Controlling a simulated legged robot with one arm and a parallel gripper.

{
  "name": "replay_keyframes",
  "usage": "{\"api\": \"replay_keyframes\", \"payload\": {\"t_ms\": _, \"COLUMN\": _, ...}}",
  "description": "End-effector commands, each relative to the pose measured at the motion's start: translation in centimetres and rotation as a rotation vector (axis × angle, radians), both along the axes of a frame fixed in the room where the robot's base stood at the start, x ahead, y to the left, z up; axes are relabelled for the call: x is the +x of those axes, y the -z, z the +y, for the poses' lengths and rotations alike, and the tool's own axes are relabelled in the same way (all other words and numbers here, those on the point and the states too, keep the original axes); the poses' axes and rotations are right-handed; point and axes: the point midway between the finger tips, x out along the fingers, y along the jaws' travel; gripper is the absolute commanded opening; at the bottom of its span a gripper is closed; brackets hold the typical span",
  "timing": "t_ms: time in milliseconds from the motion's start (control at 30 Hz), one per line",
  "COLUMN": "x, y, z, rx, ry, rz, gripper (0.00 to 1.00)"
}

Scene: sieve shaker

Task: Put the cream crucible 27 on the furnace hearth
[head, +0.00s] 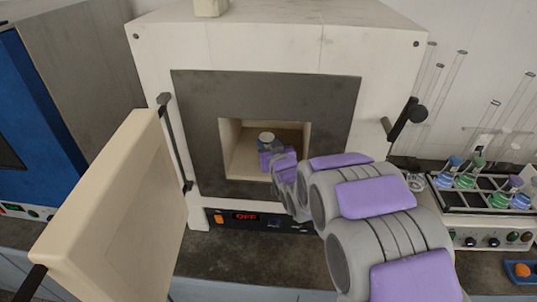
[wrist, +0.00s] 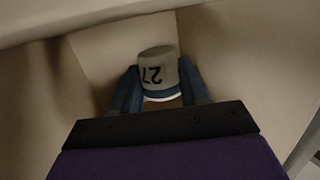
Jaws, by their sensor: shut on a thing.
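The cream crucible 27 (wrist: 158,66) is between the two blue fingers of my gripper (wrist: 158,88) in the wrist view, with its number showing upside down. My gripper is shut on it. In the head view the crucible (head: 266,138) is inside the furnace chamber, in front of the back wall, with my gripper (head: 266,147) reaching in through the opening. The furnace hearth (head: 243,168) is the pale chamber floor, partly hidden by my arm. I cannot tell whether the crucible's base touches the hearth.
The furnace door (head: 105,215) stands open on the left. The dark frame (head: 340,115) surrounds the opening closely, and the chamber walls are near my gripper. A rack of coloured flasks (head: 490,195) stands on the right. A blue machine (head: 45,110) stands at far left.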

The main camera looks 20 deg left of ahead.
Motion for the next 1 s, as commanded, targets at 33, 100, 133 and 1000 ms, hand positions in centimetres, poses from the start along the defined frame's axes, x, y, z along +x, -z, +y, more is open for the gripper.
{"api": "replay_keyframes", "payload": {"t_ms": 33, "x": 0.0, "y": 1.3, "z": -0.1, "rx": -0.004, "ry": 0.001, "rz": 0.007, "gripper": 0.15}}
{"api": "replay_keyframes", "payload": {"t_ms": 100, "x": -0.1, "y": 2.5, "z": -0.1, "rx": -0.005, "ry": 0.001, "rz": 0.010, "gripper": 0.15}}
{"api": "replay_keyframes", "payload": {"t_ms": 133, "x": -0.1, "y": 3.0, "z": -0.1, "rx": -0.005, "ry": 0.001, "rz": 0.010, "gripper": 0.15}}
{"api": "replay_keyframes", "payload": {"t_ms": 1000, "x": -0.1, "y": 3.4, "z": -0.1, "rx": -0.003, "ry": 0.001, "rz": 0.004, "gripper": 0.71}}
